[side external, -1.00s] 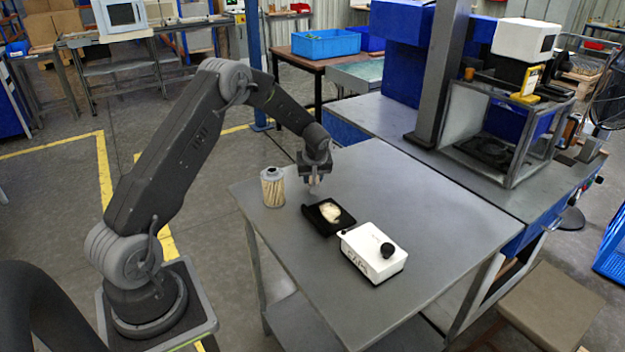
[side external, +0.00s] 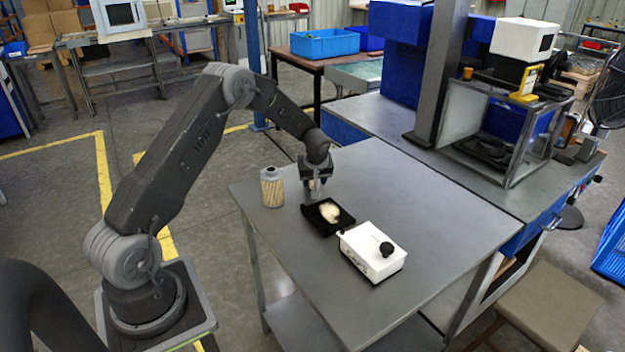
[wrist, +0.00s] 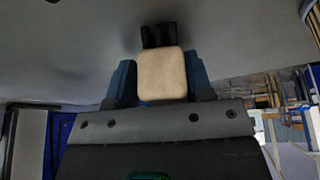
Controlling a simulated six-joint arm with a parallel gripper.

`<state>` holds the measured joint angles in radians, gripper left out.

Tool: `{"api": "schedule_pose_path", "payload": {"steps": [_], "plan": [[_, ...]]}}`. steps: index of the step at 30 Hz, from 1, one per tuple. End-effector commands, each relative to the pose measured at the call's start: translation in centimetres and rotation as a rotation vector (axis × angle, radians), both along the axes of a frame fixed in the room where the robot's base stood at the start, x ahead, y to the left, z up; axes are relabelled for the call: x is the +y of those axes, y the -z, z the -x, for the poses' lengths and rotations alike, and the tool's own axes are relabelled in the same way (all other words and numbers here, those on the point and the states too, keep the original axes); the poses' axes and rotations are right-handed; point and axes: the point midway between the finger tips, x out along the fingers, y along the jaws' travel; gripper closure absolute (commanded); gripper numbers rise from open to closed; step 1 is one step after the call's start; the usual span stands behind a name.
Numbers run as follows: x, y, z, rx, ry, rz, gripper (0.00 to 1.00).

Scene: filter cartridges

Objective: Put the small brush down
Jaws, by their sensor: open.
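The small brush shows in the wrist view as a pale wooden block (wrist: 162,76) with a dark part (wrist: 158,36) beyond it. It lies between the blue fingers of my gripper (wrist: 160,84), with a narrow gap showing at the sides. My gripper (side external: 314,190) is open and low over the table, just behind the black tray. In the side view the brush is mostly hidden by the fingers. I cannot tell whether it rests fully on the table.
A filter cartridge (side external: 272,188) stands upright left of my gripper on the grey table (side external: 420,215). The black tray (side external: 322,227) holds something pale. The table's right side is clear.

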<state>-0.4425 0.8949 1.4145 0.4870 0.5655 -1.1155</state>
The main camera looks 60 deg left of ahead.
Motion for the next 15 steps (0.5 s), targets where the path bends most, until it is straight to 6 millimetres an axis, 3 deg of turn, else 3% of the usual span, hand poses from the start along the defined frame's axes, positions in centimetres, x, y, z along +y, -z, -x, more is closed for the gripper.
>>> {"api": "schedule_pose_path", "payload": {"steps": [1, 4, 11, 15], "plan": [[0.3, 1.1, 1.1, 0.035, -0.003, 0.005, 0.43], [0.4, 1.1, 1.2, 0.037, -0.004, 0.004, 0.43], [0.4, 1.0, 1.2, 0.04, -0.005, 0.004, 0.43], [0.4, 0.0, 1.2, 0.039, -0.006, 0.003, 0.43]]}}
